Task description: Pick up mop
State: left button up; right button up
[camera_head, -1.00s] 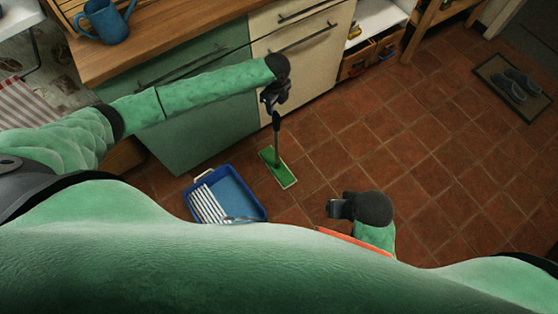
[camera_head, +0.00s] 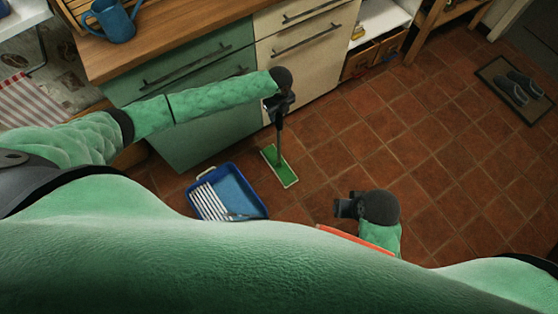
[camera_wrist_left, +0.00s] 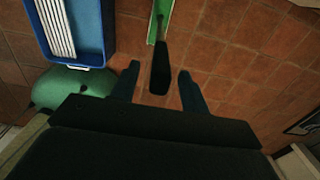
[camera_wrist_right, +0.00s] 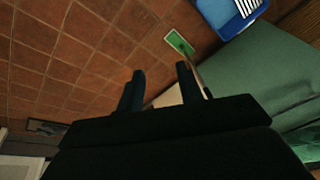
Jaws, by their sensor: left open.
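The mop stands upright on the floor, with a flat green head (camera_head: 280,167) and a dark handle (camera_head: 279,138). My left gripper (camera_head: 278,108) is at the top of the handle. In the left wrist view, the dark handle end (camera_wrist_left: 160,70) lies between the two open fingers (camera_wrist_left: 158,74), with a gap on each side. My right gripper (camera_head: 344,206) is open and empty, low to the right of the mop. In the right wrist view, the mop head (camera_wrist_right: 179,42) shows beyond its fingers (camera_wrist_right: 160,72), one finger partly hiding the handle.
A blue tray (camera_head: 247,187) with a white ribbed part lies on the floor left of the mop head. A mat with slippers (camera_head: 513,88) lies far right. The tiled floor (camera_head: 430,150) between is clear.

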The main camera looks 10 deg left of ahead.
pick_arm(q)
jog(key=shift+f, duration=1.3)
jog(key=shift+c, duration=0.3)
grip_shut()
